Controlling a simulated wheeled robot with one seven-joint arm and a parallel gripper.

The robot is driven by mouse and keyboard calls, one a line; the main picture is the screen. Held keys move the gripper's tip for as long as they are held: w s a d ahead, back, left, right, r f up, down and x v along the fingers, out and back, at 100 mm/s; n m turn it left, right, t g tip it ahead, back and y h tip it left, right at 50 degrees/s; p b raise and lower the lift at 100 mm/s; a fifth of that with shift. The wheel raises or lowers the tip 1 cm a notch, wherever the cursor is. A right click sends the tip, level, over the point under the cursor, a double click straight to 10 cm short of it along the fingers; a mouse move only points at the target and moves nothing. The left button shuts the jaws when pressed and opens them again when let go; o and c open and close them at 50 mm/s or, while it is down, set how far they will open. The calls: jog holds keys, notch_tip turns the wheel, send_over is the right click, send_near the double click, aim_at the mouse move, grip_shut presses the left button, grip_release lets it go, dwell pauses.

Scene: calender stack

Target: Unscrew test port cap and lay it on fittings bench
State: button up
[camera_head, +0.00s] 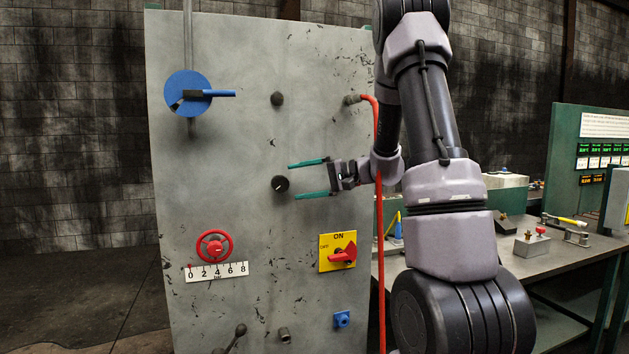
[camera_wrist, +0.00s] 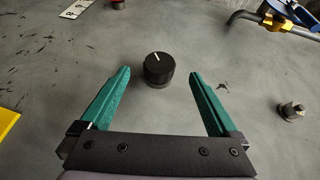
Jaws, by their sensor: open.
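My gripper (camera_head: 294,181) is open and empty in front of the grey panel (camera_head: 220,130), its teal fingers pointing left. In the wrist view, a black knob (camera_wrist: 158,70) with a white line sits just ahead, between the lines of the two fingers. It also shows in the head view (camera_head: 281,184), left of the fingertips. A small dark, stepped cap-like fitting (camera_head: 277,99) sits above the knob. It appears at the right in the wrist view (camera_wrist: 291,112). I cannot tell for certain whether it is the test port cap. A bench (camera_head: 557,256) stands right of the panel.
The panel carries a blue lever disc (camera_head: 187,93), red handwheel (camera_head: 214,247), yellow switch plate (camera_head: 326,257), blue fitting (camera_head: 342,320) and grey stub (camera_head: 284,335). A red hose (camera_head: 381,270) hangs at its right edge. Several fittings and tools lie on the bench; its front has bare room.

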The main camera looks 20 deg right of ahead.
aim_at(285, 183)
jog(key=x, duration=0.5)
jog(key=shift+w+a+f, duration=0.15)
jog(key=shift+w+a, duration=0.05)
jog(key=shift+a, duration=0.15)
jog(key=shift+c, duration=0.3)
jog(key=c, duration=1.4)
jog(key=shift+h, duration=0.5)
jog(key=shift+c, duration=0.2)
jog(key=shift+n+h, duration=0.4)
jog(key=shift+h, duration=0.1)
